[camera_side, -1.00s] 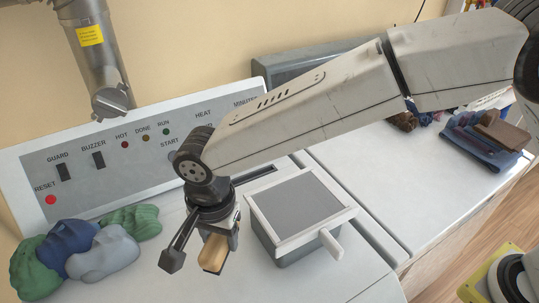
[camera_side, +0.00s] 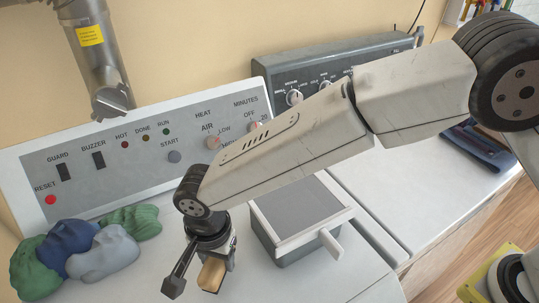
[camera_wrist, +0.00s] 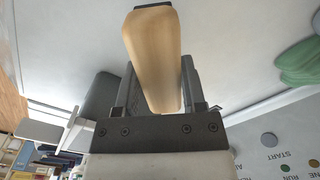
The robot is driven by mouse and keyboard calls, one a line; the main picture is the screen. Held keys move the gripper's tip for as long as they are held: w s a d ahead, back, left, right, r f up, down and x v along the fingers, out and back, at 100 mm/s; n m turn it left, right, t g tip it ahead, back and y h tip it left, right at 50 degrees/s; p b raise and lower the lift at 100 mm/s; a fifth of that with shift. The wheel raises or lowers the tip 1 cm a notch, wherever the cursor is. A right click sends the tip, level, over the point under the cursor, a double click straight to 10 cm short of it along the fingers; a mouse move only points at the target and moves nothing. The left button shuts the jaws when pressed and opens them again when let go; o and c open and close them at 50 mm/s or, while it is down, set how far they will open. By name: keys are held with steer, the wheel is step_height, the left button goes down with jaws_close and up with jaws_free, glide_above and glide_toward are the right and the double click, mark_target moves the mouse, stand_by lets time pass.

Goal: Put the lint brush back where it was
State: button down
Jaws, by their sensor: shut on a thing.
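My gripper (camera_side: 214,270) is shut on a tan wooden piece (camera_side: 211,276), which I take to be the lint brush. The gripper holds it above the white machine top, left of a grey box. In the wrist view the tan handle (camera_wrist: 153,50), with a dark end, stands between the two fingers of the gripper (camera_wrist: 158,66). Its bristles are not visible. Whether it touches the white top cannot be told.
The grey box (camera_side: 295,203) with pale rim and side handle stands just right of the gripper. Green, blue and grey cloths (camera_side: 102,255) lie at left. The control panel (camera_side: 130,160) rises behind. Folded blue cloth (camera_side: 485,148) lies far right, partly behind my arm.

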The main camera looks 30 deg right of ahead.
mark_target(220, 270)
steer(key=shift+f, duration=1.95)
steer(key=shift+f, duration=0.1)
steer(key=shift+c, duration=0.8)
jaws_free()
step_height(220, 270, up, 12)
steer(key=shift+r, duration=0.1)
